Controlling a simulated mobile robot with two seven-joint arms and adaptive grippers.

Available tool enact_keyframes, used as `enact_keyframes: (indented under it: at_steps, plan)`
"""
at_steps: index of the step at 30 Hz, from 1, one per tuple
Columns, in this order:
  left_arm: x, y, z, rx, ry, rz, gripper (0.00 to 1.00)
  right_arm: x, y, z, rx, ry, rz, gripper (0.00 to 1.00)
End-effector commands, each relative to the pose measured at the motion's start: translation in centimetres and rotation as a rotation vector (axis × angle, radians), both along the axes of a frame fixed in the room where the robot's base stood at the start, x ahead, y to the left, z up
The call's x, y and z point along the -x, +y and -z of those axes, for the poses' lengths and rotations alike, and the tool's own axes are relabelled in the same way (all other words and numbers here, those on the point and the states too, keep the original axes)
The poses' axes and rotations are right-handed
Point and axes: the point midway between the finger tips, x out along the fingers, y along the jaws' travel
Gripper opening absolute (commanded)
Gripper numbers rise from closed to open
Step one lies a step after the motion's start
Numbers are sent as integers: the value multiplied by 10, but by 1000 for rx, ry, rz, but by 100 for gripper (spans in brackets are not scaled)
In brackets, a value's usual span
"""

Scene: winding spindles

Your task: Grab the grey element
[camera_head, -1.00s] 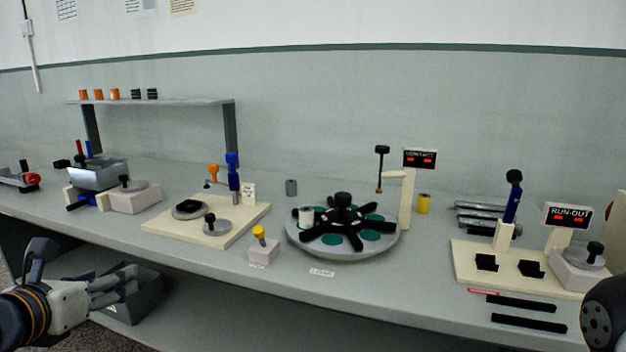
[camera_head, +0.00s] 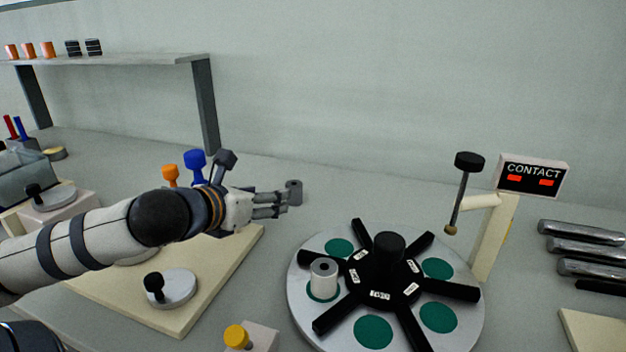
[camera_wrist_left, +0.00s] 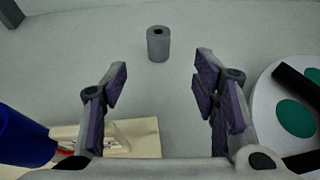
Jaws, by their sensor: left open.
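The grey element is a small dark grey cylinder (camera_head: 294,192) with a hole in its top. It stands upright on the bench behind the turntable. In the left wrist view the grey cylinder (camera_wrist_left: 158,44) is ahead of my fingers, between their lines and apart from them. My left gripper (camera_head: 284,204) reaches in from the left with its fingers pointing at the cylinder. In the left wrist view my left gripper (camera_wrist_left: 160,75) is open, with nothing between the fingers. A lighter grey-white cylinder (camera_head: 324,279) stands on a green spot of the turntable. My right gripper is out of view.
The round turntable (camera_head: 300,302) with black spokes is at the front right of the cylinder. A cream board (camera_head: 226,272) with blue and orange knobs lies under my left arm. A CONTACT display (camera_head: 532,175) stands at the right. The bench behind the cylinder is clear.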

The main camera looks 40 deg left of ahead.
Motion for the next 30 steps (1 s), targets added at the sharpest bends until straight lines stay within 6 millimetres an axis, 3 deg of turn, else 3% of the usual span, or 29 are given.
enact_keyframes:
  at_steps: [4,10,18,24,30]
  plan:
    - [-8,1,5,-1,3,1,54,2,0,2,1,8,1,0]
    - [-43,9,14,-8,-6,1,54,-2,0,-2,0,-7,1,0]
    - [-62,12,29,-5,4,0,54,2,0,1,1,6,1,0]
    - [-89,23,63,-3,24,0,54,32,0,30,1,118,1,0]
    - [-106,25,59,-1,6,1,54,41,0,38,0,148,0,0]
